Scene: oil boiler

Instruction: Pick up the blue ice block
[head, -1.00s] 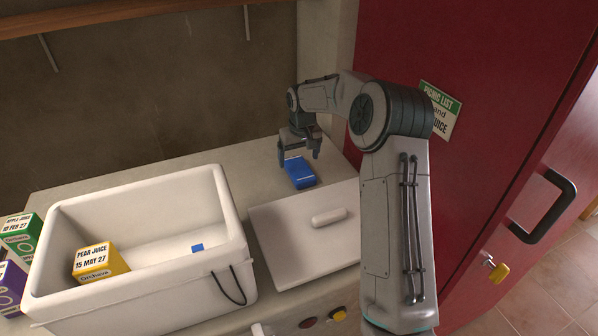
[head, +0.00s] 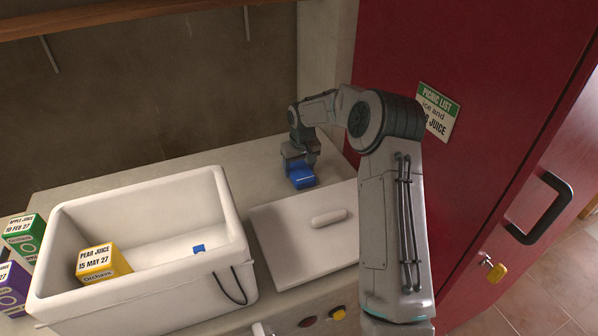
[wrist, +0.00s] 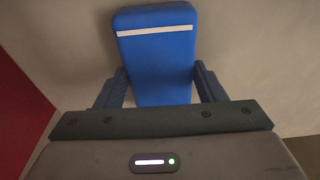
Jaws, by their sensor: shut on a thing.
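The blue ice block (head: 301,178) is at the back of the counter, behind the white lid, and its upper part is hidden by my gripper in the head view. In the wrist view the blue ice block (wrist: 158,55) has a pale stripe near its far end. My gripper (head: 301,168) is over the block, pointing down. In the wrist view my gripper's fingers (wrist: 160,88) are on both sides of the block, shut on it. I cannot tell any gap between the block and the counter.
A white cooler box (head: 235,215) stands left, holding a yellow pear juice carton (head: 103,265) and a small blue piece (head: 198,248). A white lid (head: 285,235) lies in front of the block. A red cabinet door (head: 400,60) rises at the right. Green (head: 22,238) and purple (head: 12,285) cartons stand far left.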

